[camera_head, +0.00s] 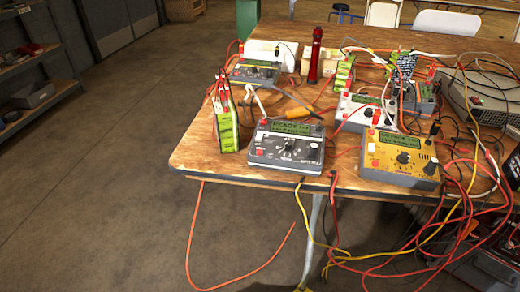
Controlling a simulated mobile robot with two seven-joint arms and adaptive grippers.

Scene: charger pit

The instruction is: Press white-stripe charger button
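Several chargers with green screens sit on the wooden table (190,160). The front charger (288,147) has a dark face, a pale lower edge, a dark knob and a small red button at its upper left. Behind it to the right is a charger with a white face (362,114) and red spots. A yellow charger (400,158) stands at the front right, and a grey charger with a yellow stripe (257,72) at the back left. I cannot tell surely which one is the white-stripe charger. Neither of my grippers is in view.
A green battery pack (227,128) stands left of the front charger. A red flashlight (315,56) stands upright at the back. Tangled cables (460,215) cover the right side and hang over the front edge. The floor (110,160) left of the table is clear.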

